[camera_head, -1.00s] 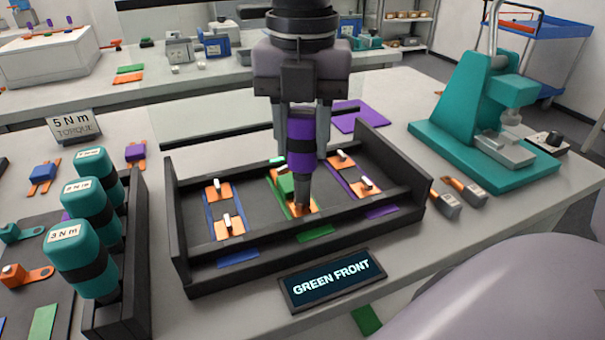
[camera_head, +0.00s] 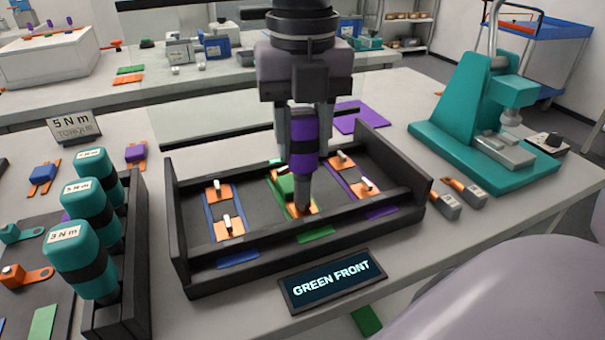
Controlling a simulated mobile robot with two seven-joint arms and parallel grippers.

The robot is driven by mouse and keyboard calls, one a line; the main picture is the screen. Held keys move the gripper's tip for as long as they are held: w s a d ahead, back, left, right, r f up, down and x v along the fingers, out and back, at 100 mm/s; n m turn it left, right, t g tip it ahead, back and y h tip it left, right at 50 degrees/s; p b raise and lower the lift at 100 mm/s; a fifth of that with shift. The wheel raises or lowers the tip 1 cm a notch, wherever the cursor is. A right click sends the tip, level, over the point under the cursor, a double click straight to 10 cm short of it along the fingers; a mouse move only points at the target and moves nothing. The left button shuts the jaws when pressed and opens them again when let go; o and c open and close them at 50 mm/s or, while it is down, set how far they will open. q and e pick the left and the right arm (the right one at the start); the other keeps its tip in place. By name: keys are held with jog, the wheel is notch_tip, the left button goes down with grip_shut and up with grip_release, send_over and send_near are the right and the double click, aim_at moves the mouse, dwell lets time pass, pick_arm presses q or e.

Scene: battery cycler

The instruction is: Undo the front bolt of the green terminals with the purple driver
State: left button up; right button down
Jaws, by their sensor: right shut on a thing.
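My right gripper (camera_head: 304,128) points down over the black tray (camera_head: 178,240) and is shut on the purple driver (camera_head: 303,158). The driver stands upright, its grey shaft reaching down to the front orange terminal (camera_head: 315,206) of the green pair. The front bolt there is hidden behind the driver's tip, so I cannot tell how the two meet. The green block (camera_head: 285,184) and the rear green-pair terminal are partly hidden behind the driver. A sign (camera_head: 332,281) in front reads "GREEN FRONT". My left gripper is not in view.
Several teal drivers (camera_head: 80,258) stand in a black rack at left, beside a "5 N m TORQUE" sign (camera_head: 73,127). A teal press (camera_head: 470,110) stands at right. Two small orange-and-grey pieces (camera_head: 446,205) lie right of the tray. Blue and purple terminal pairs flank the green one.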

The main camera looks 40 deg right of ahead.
jog(key=shift+n, duration=1.4)
jog(key=shift+n, duration=0.6)
jog(key=shift+r+p, duration=2.15)
jog(key=shift+r, duration=0.95)
jog(key=shift+d, duration=0.1)
